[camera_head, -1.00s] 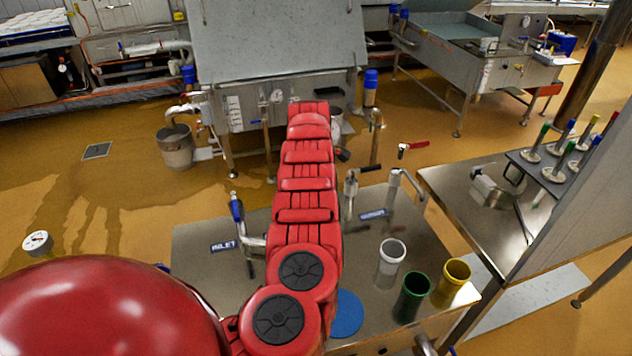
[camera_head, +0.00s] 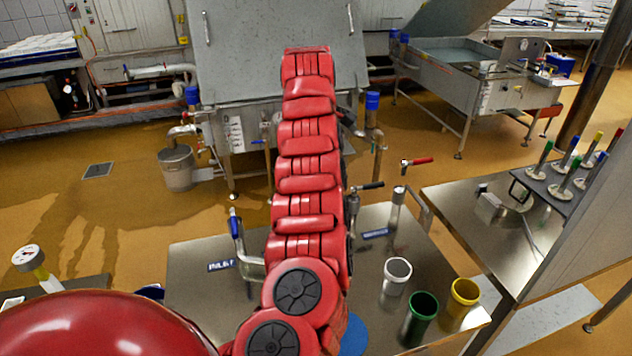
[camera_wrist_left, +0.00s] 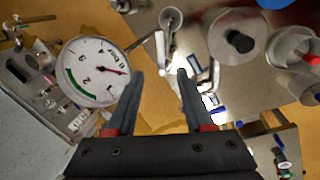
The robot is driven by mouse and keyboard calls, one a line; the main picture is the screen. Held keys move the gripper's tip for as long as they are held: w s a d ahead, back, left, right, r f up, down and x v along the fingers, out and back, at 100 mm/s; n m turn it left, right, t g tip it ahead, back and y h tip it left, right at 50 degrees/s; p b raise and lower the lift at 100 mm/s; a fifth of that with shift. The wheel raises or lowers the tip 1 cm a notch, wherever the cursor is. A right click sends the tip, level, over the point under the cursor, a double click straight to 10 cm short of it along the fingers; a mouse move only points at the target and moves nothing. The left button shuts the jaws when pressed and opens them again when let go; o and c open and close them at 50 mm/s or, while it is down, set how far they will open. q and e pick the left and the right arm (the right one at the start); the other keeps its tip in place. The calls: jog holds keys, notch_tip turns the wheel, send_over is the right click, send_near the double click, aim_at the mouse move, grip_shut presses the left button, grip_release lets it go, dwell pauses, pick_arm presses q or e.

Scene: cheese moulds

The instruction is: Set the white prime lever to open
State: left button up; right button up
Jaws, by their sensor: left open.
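My left gripper (camera_wrist_left: 160,78) is open in the left wrist view, with nothing held between its dark fingers. A pale pipe-like part (camera_wrist_left: 169,22) lies beyond the fingertips. A small white piece (camera_wrist_left: 210,101) with blue beside it shows past the right finger; I cannot tell whether either is the white prime lever. In the head view my red left arm reaches up the middle and hides part of the bench; its gripper is hidden. No white lever can be made out there. A black-handled valve (camera_head: 368,186) and a red-handled one (camera_head: 418,161) stand right of the arm.
A dial gauge (camera_wrist_left: 95,71) is close left of the fingers. The steel bench (camera_head: 200,280) carries a blue-handled inlet valve (camera_head: 235,224) and white, green (camera_head: 420,318) and yellow cups. A large steel vat (camera_head: 240,45) stands behind.

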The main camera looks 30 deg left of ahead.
pick_arm(q)
jog(key=shift+s+d+r, duration=0.1)
jog(key=shift+s+r, duration=0.05)
jog(key=shift+r, duration=0.45)
jog(key=shift+s+r, duration=0.1)
jog(key=shift+r, duration=0.45)
